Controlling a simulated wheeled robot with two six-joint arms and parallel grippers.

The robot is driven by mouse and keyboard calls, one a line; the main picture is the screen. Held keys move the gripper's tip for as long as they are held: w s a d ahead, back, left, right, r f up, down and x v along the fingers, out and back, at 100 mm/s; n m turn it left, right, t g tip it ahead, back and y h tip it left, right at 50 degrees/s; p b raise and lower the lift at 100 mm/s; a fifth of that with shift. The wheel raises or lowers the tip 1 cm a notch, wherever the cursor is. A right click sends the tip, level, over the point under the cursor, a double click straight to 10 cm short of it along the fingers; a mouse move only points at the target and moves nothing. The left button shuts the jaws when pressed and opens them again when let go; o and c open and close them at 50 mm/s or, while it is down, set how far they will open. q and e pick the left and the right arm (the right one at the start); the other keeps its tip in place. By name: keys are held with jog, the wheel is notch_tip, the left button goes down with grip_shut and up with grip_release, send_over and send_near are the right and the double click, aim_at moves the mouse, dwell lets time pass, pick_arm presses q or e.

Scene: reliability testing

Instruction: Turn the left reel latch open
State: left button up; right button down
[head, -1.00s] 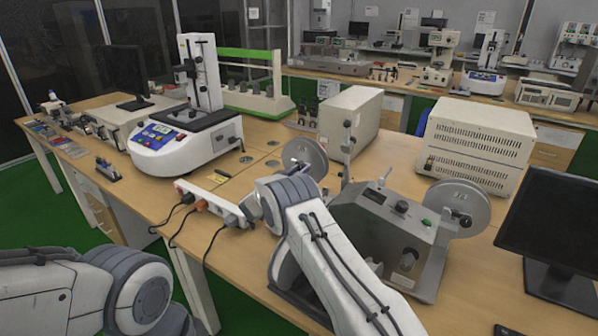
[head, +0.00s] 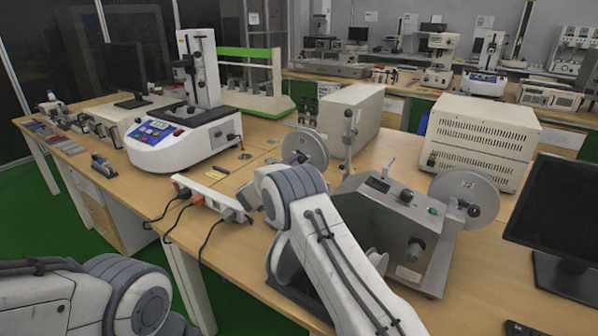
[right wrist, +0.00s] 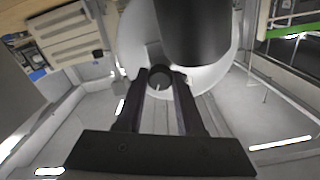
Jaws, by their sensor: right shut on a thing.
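The tester with reels (head: 375,220) stands on the wooden bench, with a sloped metal front. Its left reel (head: 312,148) is a pale disc with a small dark knob, partly behind my right arm. Its right reel (head: 452,184) is clear and carries a dark knob. In the right wrist view, my right gripper (right wrist: 160,80) has its two dark fingers shut on a round black latch knob (right wrist: 158,74) with a pale mark, in front of a pale disc (right wrist: 212,75). In the head view my arm hides these fingers. My left gripper is out of view; only its arm shows.
A white power strip (head: 205,197) with cables lies left of my right arm. A monitor (head: 555,220) stands at right. A beige vented box (head: 480,145) and another pale box (head: 352,120) stand behind the tester. Some bare bench lies between them.

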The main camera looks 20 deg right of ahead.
jog(key=m+b, duration=0.8)
jog(key=shift+f, duration=0.25)
jog(key=shift+r+m+b, duration=0.15)
jog(key=shift+m+b, duration=1.75)
jog(key=shift+m, duration=0.2)
jog(key=c, duration=0.5)
grip_release()
jog(key=shift+r, duration=0.1)
jog(key=shift+a, duration=0.1)
jog(key=v, duration=1)
jog(key=shift+s+a, duration=0.15)
jog(key=shift+s, duration=0.05)
